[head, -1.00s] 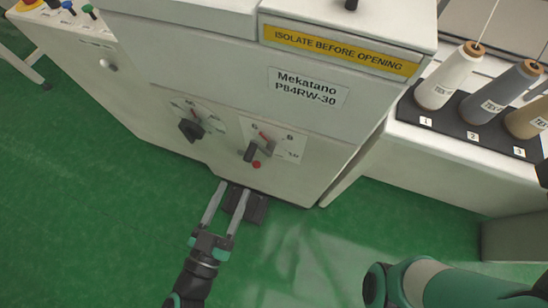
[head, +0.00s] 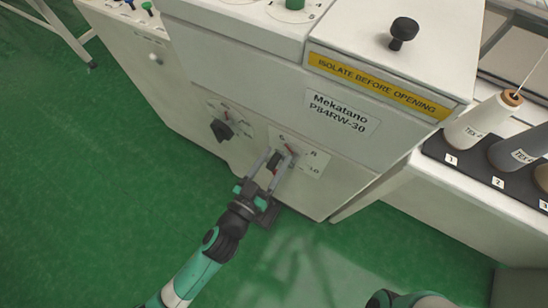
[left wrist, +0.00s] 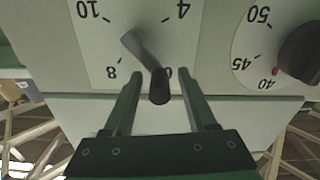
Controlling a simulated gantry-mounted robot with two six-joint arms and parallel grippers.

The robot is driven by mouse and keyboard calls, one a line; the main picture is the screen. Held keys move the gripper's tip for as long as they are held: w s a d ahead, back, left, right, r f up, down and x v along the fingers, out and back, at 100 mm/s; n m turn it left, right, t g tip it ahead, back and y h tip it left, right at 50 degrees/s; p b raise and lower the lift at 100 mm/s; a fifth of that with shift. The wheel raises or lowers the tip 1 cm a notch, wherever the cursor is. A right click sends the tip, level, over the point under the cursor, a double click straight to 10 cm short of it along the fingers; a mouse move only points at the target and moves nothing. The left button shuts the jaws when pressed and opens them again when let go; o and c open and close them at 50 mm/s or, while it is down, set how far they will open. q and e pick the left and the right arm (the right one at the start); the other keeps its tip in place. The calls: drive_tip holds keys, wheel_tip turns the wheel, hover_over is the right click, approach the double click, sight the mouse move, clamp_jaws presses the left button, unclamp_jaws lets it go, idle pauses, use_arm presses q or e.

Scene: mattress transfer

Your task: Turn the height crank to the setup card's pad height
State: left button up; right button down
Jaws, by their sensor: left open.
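The height crank (left wrist: 143,48) is a grey arm with a black handle (left wrist: 160,88), on a white plate marked 4, 8 and 10, with another number partly hidden by the handle. In the head view its plate (head: 312,163) is low on the machine's front. My left gripper (head: 281,155) is open in front of this plate. In the left wrist view its fingers (left wrist: 160,98) stand on either side of the crank handle, with gaps showing; firm contact cannot be seen. My right gripper is out of view; only part of that arm shows. I cannot see the setup card.
A second dial (left wrist: 305,55) marked 40 to 50, with a black knob, sits beside the crank. The white machine (head: 240,65) carries a yellow warning label (head: 380,83) and a black top knob (head: 403,30). Thread cones (head: 482,122) stand at right. Green floor (head: 90,200) is open at left.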

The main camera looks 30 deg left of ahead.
use_arm(q)
clamp_jaws()
drive_tip(key=shift+d, duration=0.15)
idle(0.4)
drive_tip(key=d+m, duration=0.6)
drive_tip(key=m, duration=0.9)
drive_tip(key=shift+s+d+m+p, duration=0.2)
drive_tip(key=shift+m+p, duration=0.1)
drive_tip(key=shift+p, duration=0.1)
idle(0.3)
